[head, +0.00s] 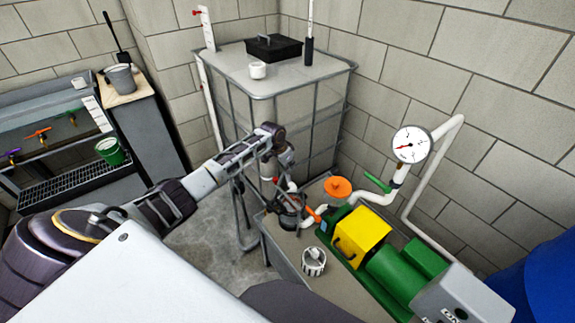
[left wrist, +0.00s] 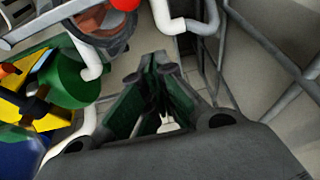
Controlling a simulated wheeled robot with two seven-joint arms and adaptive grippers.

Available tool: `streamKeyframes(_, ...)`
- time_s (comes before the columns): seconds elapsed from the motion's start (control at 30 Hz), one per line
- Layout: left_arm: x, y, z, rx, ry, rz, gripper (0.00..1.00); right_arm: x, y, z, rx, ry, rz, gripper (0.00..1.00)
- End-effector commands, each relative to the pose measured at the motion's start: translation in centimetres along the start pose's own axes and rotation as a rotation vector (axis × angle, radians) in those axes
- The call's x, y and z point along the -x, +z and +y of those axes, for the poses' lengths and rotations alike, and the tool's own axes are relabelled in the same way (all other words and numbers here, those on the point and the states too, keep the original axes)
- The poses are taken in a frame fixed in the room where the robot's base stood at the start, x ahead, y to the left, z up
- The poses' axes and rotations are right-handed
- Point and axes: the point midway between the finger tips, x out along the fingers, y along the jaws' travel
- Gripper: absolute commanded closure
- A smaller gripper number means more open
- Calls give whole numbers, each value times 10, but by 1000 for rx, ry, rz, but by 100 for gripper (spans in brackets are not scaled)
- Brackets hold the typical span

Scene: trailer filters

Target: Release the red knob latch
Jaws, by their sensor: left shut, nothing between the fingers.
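A red rounded part (left wrist: 124,4), likely the knob, is cut by the top edge of the left wrist view, above a dark round housing (left wrist: 103,28). In the head view the round housing (head: 291,212) sits at the left end of the pump bench, and I cannot clearly pick out the red knob there. My left gripper (head: 287,160) reaches in above the pipes by the housing. In the left wrist view its green-lined fingers (left wrist: 157,62) are shut and empty, apart from the red part. My right gripper is not in view.
White pipes (head: 375,200), an orange round cap (head: 338,187), a yellow box (head: 362,235) and a green pump (head: 397,275) crowd the bench. A caged tank (head: 300,110) stands behind. A gauge (head: 411,145) rises at right.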

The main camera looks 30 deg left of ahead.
Motion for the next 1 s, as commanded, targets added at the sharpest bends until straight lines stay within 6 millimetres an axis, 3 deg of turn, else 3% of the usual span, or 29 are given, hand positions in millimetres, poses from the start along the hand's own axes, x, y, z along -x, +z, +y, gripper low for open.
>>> streamKeyframes(0.6, 8, 31, 0, 0, -1, -1, 100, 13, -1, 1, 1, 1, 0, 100)
streamKeyframes(1.0, 10, 38, 0, 0, 0, -1, 100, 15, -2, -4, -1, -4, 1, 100)
